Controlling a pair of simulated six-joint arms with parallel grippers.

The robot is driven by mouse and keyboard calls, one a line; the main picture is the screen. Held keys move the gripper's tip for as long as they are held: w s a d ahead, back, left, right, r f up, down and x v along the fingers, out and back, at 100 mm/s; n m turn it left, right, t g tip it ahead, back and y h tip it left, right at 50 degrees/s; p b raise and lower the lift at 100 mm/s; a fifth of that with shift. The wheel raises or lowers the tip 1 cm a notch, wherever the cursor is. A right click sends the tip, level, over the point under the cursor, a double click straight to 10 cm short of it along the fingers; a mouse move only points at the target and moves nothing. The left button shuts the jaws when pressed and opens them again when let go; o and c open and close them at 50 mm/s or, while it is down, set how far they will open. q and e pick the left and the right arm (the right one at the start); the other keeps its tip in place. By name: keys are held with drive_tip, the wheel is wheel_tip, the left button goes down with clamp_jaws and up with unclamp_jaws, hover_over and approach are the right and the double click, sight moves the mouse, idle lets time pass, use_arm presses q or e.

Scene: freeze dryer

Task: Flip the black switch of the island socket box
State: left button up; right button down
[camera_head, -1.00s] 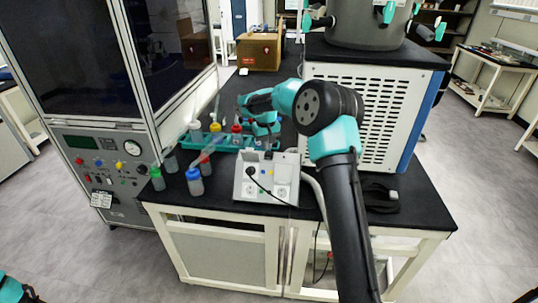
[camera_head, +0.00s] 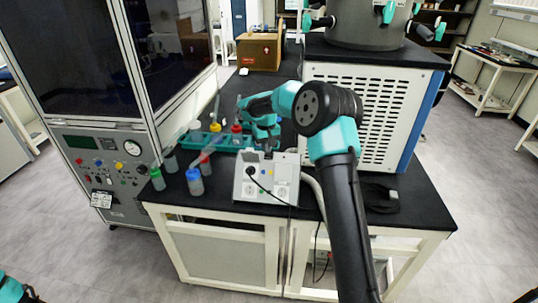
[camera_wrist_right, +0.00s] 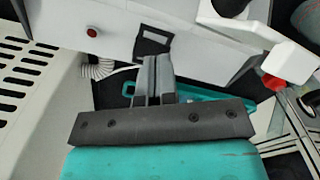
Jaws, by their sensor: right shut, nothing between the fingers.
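The island socket box (camera_head: 266,184) is a pale box with a sloped front at the bench's front edge. Its front carries sockets, one with a black plug and cable. My right gripper (camera_head: 268,153) points down at the top of the box from behind. In the right wrist view, the fingers (camera_wrist_right: 153,60) are shut together and empty. A small red part (camera_wrist_right: 91,32) sits beside the switch. My left gripper is not in view.
A teal rack (camera_head: 207,139) with bottles stands behind and left of the box. A blue-capped bottle (camera_head: 194,182) stands on the black bench left of it. A white vented machine (camera_head: 385,125) stands right and behind. A pale corrugated hose (camera_wrist_right: 100,70) runs beside the box.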

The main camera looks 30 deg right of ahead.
drive_tip(key=shift+f, duration=0.6)
idle(0.4)
drive_tip(key=shift+r, duration=3.5)
